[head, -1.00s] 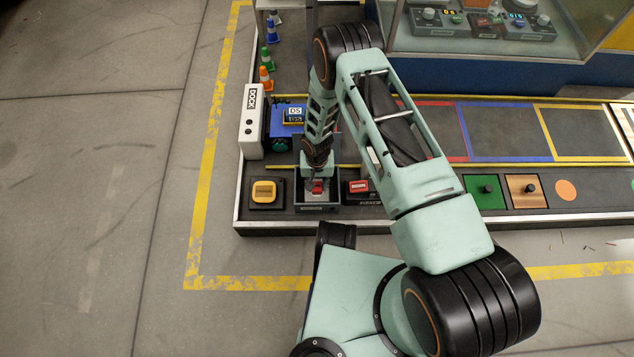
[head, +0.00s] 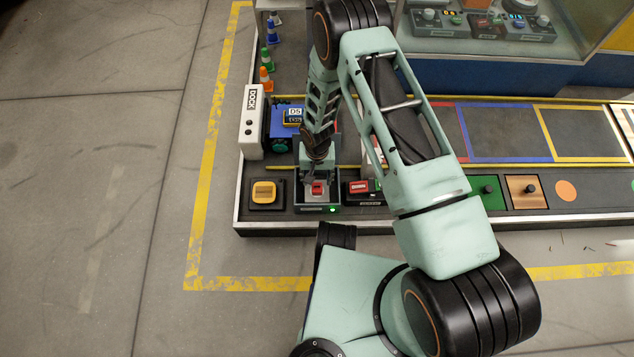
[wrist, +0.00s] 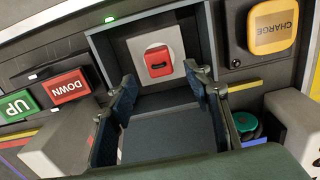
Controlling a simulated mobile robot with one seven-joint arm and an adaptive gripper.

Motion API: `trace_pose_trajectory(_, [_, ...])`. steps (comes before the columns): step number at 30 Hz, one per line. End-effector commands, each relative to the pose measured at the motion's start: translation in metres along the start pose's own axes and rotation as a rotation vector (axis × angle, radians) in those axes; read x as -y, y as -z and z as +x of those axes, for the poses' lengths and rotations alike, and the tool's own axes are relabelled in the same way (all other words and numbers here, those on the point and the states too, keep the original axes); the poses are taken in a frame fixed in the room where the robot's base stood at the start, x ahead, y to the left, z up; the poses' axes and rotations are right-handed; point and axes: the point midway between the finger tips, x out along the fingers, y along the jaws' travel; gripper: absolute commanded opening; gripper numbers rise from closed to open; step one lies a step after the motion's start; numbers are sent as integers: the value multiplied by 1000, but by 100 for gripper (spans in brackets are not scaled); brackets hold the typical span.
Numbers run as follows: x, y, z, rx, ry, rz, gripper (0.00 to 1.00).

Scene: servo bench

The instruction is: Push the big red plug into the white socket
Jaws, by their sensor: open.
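The big red plug (wrist: 158,62) sits against the white socket (wrist: 180,54) inside a grey-walled bay. It also shows as a small red block in the head view (head: 318,188). The plug looks straight and seated in the middle of the white plate; its depth is hidden. My gripper (wrist: 163,82) is open and empty. Its two fingers are spread wide, short of the plug, and do not touch it. In the head view my gripper (head: 317,174) is just behind the plug, over the bay. A small green light (wrist: 110,19) is lit on the bay's edge.
A yellow CHARGE button (wrist: 272,27) sits on one side of the bay. A red DOWN button (wrist: 68,86) and a green UP button (wrist: 17,105) sit on the other. A white DOCK block (head: 251,120) stands at the bench's left end. The bay walls are close around my fingers.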

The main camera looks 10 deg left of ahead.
Motion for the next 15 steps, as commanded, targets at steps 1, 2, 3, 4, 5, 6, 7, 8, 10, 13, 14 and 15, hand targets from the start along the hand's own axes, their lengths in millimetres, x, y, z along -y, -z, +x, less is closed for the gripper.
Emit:
trace_pose_trajectory(1, [0, 1, -11, -2, 1, 2, 46])
trace_pose_trajectory(2, [0, 1, -16, -2, 1, 2, 46])
trace_pose_trajectory(3, [0, 1, -24, -2, 1, 1, 46])
trace_pose_trajectory(4, [0, 1, -29, -2, 1, 0, 46])
trace_pose_trajectory(5, [0, 2, -34, -3, 1, 0, 46])
trace_pose_trajectory(6, [0, 1, -40, -2, 1, 0, 46])
trace_pose_trajectory(7, [0, 1, -44, -2, 1, 1, 46])
trace_pose_trajectory(8, [0, 1, -48, -2, 1, 1, 46])
trace_pose_trajectory(10, [0, 1, -56, -1, 0, 1, 46])
trace_pose_trajectory(13, [0, 0, -65, -1, 0, 0, 46])
trace_pose_trajectory(14, [0, 0, -66, -1, 0, 0, 46])
trace_pose_trajectory(15, [0, 0, -68, -1, 0, 0, 46])
